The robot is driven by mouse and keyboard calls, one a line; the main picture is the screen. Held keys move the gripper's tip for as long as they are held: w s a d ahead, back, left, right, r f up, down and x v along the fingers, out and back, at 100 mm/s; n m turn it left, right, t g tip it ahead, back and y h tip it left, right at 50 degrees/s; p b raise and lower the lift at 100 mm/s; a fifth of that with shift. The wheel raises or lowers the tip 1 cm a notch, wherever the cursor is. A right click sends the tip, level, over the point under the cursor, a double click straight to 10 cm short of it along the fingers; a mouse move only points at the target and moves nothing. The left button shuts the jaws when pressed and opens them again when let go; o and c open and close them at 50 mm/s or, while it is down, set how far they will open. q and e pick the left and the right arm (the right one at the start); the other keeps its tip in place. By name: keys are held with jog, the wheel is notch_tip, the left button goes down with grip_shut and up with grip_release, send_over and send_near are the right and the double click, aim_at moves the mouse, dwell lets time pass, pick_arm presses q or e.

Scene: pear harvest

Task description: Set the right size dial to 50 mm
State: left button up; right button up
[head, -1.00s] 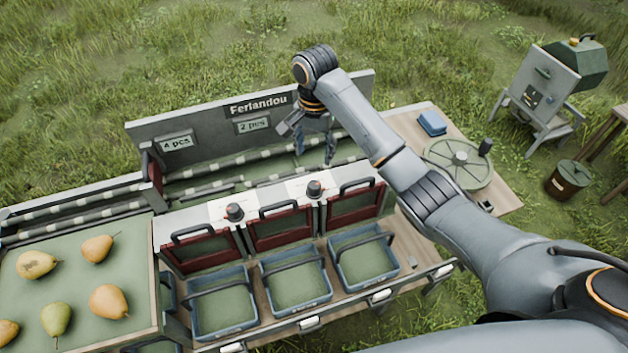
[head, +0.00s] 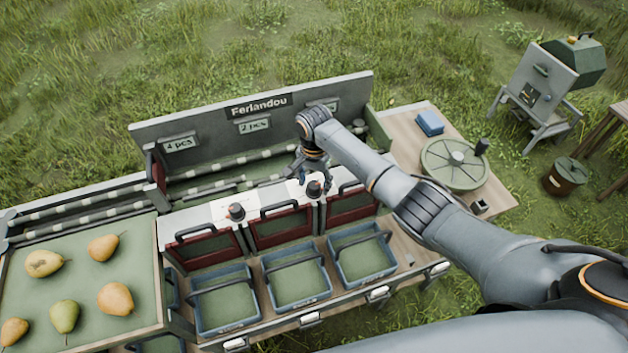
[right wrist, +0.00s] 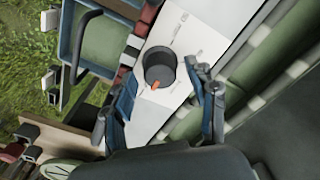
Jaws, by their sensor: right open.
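The right size dial (head: 314,188) is a dark round knob on a white plate on top of the sorter, between the middle and right red-framed doors. In the right wrist view the dial (right wrist: 160,67) shows from above with an orange pointer mark on its side. Its scale marks are too small to read. My right gripper (head: 315,186) is open, right above and close to the dial. In the right wrist view its fingers (right wrist: 160,108) stand apart, with the dial ahead between them, not gripped. The left size dial (head: 236,211) stands free. My left gripper is not in view.
A grey back board with a sign (head: 258,106) rises behind the dials. Pears lie on a green tray (head: 85,283) at left. A round wheel with a handle (head: 455,164) and a blue box (head: 430,123) are at right.

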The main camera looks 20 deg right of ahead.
jog(key=shift+f, duration=0.1)
jog(key=c, duration=1.1)
jog(key=shift+c, duration=0.2)
